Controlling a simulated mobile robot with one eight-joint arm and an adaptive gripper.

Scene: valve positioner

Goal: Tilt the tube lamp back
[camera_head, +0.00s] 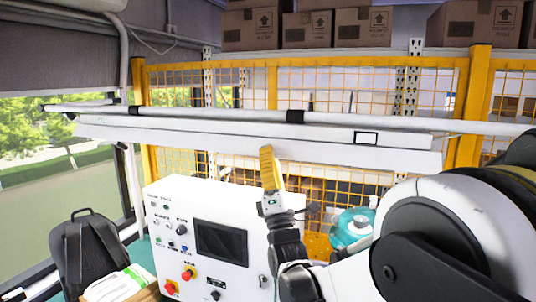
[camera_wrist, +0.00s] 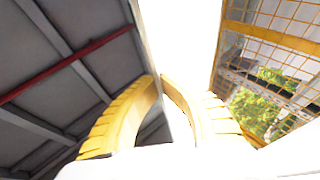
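The tube lamp (camera_head: 210,137) is a long white bar that spans the head view under a pale horizontal pipe. It slopes slightly down to the right. My gripper (camera_head: 266,150) comes up from below, and its yellow finger overlaps the lamp's lower edge near the middle. In the wrist view, the lamp (camera_wrist: 182,35) is a bright white panel running up the picture. The two yellow fingers of my gripper (camera_wrist: 158,79) close in on either side of its thin edge, with the lamp between the tips. The exact contact is partly hidden by glare.
A white control box (camera_head: 168,205) with a dark screen, knobs and red buttons stands below the lamp. A yellow mesh fence (camera_head: 470,105) is behind. A black backpack (camera_head: 88,250) is at lower left, and a teal-and-white object (camera_head: 352,228) is at right. Boxes (camera_head: 250,28) sit on top.

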